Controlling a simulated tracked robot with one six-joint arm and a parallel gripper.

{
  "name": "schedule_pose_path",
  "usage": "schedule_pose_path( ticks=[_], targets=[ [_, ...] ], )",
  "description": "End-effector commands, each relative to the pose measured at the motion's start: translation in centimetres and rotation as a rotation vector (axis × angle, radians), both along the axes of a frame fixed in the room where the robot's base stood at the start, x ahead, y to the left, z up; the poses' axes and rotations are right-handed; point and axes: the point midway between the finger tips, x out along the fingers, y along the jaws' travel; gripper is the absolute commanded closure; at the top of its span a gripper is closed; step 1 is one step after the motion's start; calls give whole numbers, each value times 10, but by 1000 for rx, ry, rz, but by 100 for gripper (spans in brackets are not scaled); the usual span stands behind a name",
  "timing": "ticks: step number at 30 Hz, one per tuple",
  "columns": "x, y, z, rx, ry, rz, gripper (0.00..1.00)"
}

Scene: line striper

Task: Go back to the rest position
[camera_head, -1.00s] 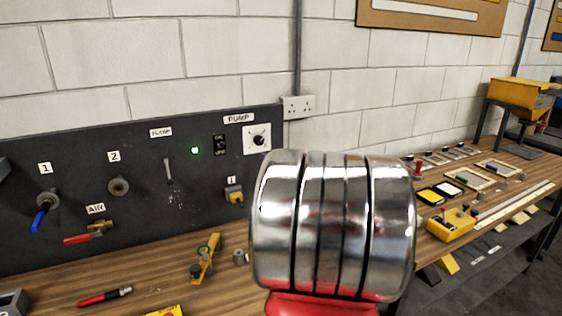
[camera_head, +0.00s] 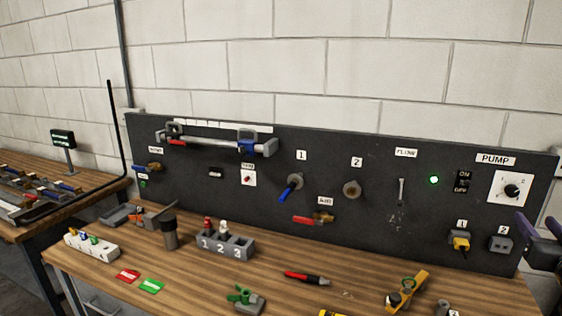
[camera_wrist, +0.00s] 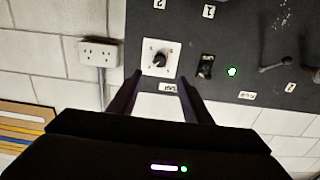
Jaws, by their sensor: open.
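My gripper (camera_wrist: 158,84) is open and empty in the wrist view, with its two dark fingers apart. Between and beyond the fingertips is the white pump plate with a black knob (camera_wrist: 159,58), seen upside down. The fingers (camera_head: 541,224) also show at the right edge of the head view, beside the pump knob (camera_head: 512,190). The gap between fingers and panel is hard to judge. The rest of my arm is outside the head view.
A black panel (camera_head: 330,235) with valves, switches and a lit green lamp (camera_head: 434,180) stands behind the wooden bench (camera_head: 200,285). The bench holds a numbered block (camera_head: 226,246), a red pen (camera_head: 306,278) and a green clamp (camera_head: 243,299). A wall socket (camera_wrist: 98,52) is beside the panel.

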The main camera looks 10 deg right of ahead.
Motion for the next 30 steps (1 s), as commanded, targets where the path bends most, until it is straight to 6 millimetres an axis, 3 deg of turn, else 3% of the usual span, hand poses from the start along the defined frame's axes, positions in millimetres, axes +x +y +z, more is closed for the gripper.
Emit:
schedule_pose_path(
  ticks=[5, 11, 21, 30],
  targets=[
    [14, 16, 5, -3, 27, -14, 55],
    [40, 58, 9, 7, 104, -49, 55],
    [62, 153, -2, 68, 271, -66, 55],
    [53, 252, -28, 144, 451, -9, 55]
  ],
)
